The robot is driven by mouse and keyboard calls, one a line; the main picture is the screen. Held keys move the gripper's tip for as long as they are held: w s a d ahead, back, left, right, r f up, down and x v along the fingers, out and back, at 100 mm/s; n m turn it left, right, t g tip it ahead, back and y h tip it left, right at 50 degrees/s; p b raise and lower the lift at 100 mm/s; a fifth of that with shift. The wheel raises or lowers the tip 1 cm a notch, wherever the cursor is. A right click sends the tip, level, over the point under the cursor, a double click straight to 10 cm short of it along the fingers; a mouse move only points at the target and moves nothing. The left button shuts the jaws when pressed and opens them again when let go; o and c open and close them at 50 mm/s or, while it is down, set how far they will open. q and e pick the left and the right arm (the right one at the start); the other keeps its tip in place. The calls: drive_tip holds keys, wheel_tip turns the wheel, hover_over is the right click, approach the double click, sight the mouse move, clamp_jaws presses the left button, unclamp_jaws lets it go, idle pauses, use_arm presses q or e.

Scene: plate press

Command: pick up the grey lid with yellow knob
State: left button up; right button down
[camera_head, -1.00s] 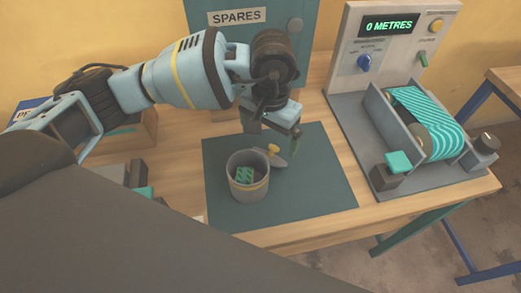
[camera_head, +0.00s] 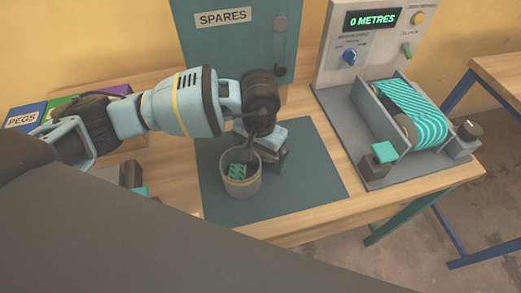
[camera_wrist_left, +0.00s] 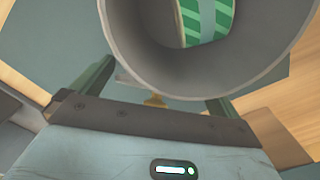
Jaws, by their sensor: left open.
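The yellow knob of the grey lid (camera_wrist_left: 155,100) shows in the left wrist view, between the two fingers of my left gripper (camera_wrist_left: 158,92). Most of the lid is hidden there by the pot and the gripper body. In the head view the lid is hidden behind my left gripper (camera_head: 276,160), which is low over the mat, just right of the grey pot (camera_head: 241,186). The gripper is open, with its fingers apart on either side of the knob; contact cannot be told. My right gripper is not in view.
The pot, holding a green striped piece (camera_head: 237,171), stands open on the dark green mat (camera_head: 305,190), close beside my gripper. A belt machine (camera_head: 405,125) stands to the right. A teal SPARES cabinet (camera_head: 225,50) is behind. The mat's right part is clear.

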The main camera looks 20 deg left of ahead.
sight(260, 152)
use_arm(q)
drive_tip(key=shift+f, duration=0.35)
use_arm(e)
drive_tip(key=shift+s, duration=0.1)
use_arm(q)
drive_tip(key=shift+c, duration=0.3)
drive_tip(key=c, duration=0.7)
drive_tip(key=shift+c, duration=0.4)
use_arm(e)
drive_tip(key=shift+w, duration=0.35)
use_arm(q)
wheel_tip(260, 152, up, 10)
drive_tip(key=shift+r, duration=0.1)
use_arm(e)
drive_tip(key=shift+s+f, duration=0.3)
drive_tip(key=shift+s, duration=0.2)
